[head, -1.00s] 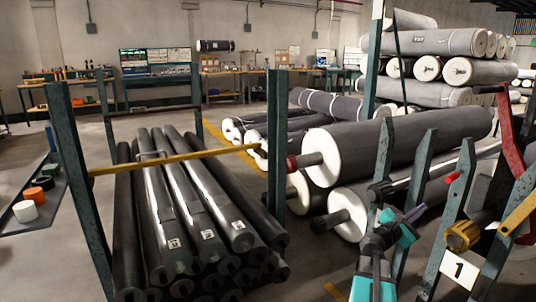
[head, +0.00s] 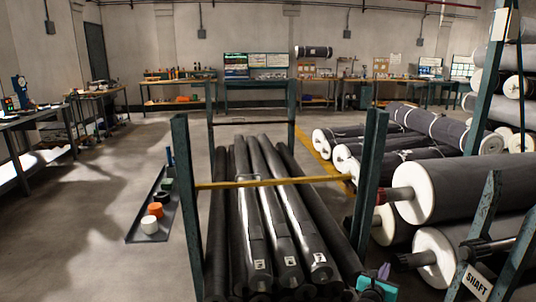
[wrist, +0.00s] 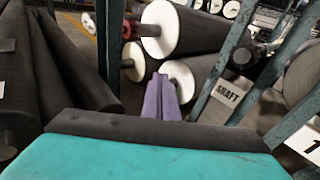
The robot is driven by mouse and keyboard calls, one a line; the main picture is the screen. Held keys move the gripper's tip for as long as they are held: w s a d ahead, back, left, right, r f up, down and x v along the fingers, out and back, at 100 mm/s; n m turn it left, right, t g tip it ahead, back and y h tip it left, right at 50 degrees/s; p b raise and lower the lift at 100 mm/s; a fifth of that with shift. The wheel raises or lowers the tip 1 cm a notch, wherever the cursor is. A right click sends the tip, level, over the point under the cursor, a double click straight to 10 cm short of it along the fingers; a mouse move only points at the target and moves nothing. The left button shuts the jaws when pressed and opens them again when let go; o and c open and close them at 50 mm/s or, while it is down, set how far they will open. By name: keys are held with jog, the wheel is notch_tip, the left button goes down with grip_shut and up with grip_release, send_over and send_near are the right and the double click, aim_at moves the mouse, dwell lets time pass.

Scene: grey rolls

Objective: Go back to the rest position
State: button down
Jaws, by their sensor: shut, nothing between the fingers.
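My gripper (head: 384,270) shows at the bottom edge of the head view, right of the roll rack, as a small teal and purple shape. In the wrist view its two purple fingers (wrist: 161,97) lie side by side, shut, with nothing between them. The teal body of my wrist fills the bottom of that view. Beyond the fingers are white-ended grey rolls (wrist: 190,77), apart from them.
A rack with a yellow bar (head: 272,183) holds long dark rolls (head: 280,225). Large grey rolls (head: 455,190) lie at the right, near a teal post with a SHAFT sign (head: 477,283). A black tray (head: 150,228) lies on the floor; open floor (head: 80,230) is at the left.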

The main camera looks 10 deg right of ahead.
jog(key=s+a+f+n+y+p, duration=0.1)
jog(key=a+f+n+y+p, duration=0.25)
jog(key=a+n, duration=0.45)
jog(key=a+f+n+g+y+p, duration=0.1)
jog(key=a+f+n+y+p, duration=0.3)
jog(key=a, duration=0.8)
jog(key=s+a+f+n+y+p, duration=0.1)
jog(key=a+f+n+y+p, duration=0.15)
jog(key=a+f+n, duration=0.55)
jog(key=s+a+f+n+g+y+p, duration=0.1)
jog(key=s+a+f+n+g, duration=0.15)
jog(key=s+a+n, duration=0.35)
jog(key=s+a+f+n+g+y+p, duration=0.1)
jog(key=s+a+f+g, duration=0.2)
jog(key=s, duration=0.5)
jog(key=s+a+f+n+g+y+p, duration=0.25)
jog(key=s+a+n, duration=0.2)
jog(key=s, duration=0.25)
jog(key=s+d+r+n+g+h+b, duration=0.1)
jog(key=s+d+r+n+g+h, duration=0.1)
jog(key=s+n+g, duration=0.6)
jog(key=s+d+n+h, duration=0.1)
jog(key=s+n, duration=0.3)
jog(key=s, duration=0.4)
jog(key=shift+s+d+r+n, duration=0.15)
jog(key=shift+s+n, duration=0.2)
jog(key=shift+s, duration=0.05)
jog(key=shift+d, duration=0.1)
